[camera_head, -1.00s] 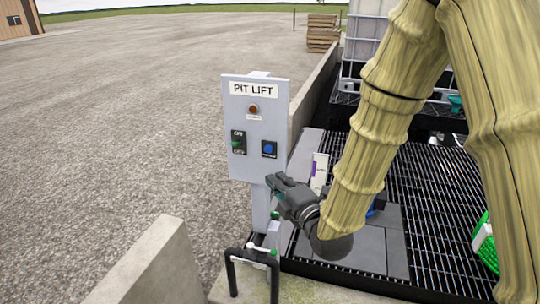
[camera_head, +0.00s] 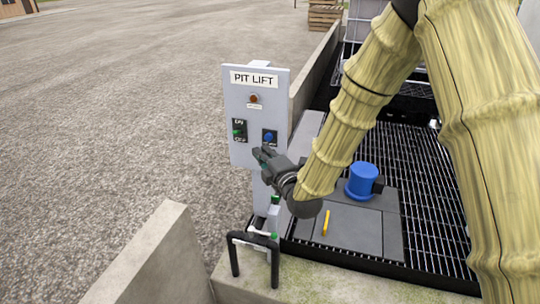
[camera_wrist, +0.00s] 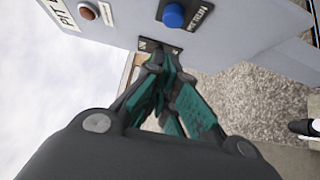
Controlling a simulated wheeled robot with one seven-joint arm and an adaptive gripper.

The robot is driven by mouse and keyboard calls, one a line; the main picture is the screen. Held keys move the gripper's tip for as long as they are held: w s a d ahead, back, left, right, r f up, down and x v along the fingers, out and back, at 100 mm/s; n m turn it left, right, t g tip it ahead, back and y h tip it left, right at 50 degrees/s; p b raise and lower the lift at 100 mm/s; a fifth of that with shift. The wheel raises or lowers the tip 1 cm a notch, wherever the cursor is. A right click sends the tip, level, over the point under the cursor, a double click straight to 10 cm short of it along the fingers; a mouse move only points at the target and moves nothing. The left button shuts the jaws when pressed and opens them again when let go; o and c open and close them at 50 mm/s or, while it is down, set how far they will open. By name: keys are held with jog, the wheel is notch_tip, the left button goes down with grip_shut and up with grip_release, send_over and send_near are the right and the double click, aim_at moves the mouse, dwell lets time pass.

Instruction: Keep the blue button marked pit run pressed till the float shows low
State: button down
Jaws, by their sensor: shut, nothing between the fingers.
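The blue button (camera_head: 268,137) sits on a black plate at the right of the grey PIT LIFT panel (camera_head: 247,160). In the wrist view the blue button (camera_wrist: 173,15) stands out from its plate, which reads PIT RUN. My gripper (camera_head: 262,154) is shut and empty, just below the button in the head view. In the wrist view my gripper (camera_wrist: 160,62) has its tips close to the panel face, beside the button and apart from it. I cannot tell whether the tips touch the panel. No float showing a level can be made out.
A red-brown lamp (camera_head: 253,99) and a green ON/OFF switch (camera_head: 239,130) are on the same panel. A black pipe rail (camera_head: 254,243) stands below it. A blue cylinder (camera_head: 362,180) and a yellow handle (camera_head: 326,222) are on grey covers beside the grating (camera_head: 420,200). Concrete walls flank the panel.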

aim_at(268, 138)
jog(key=w, duration=0.1)
jog(key=w+p, duration=0.1)
jog(key=w, duration=0.1)
jog(key=w+p, duration=0.1)
jog(key=shift+w+d, duration=0.25)
jog(key=shift+d, duration=0.15)
jog(key=shift+w+f, duration=0.1)
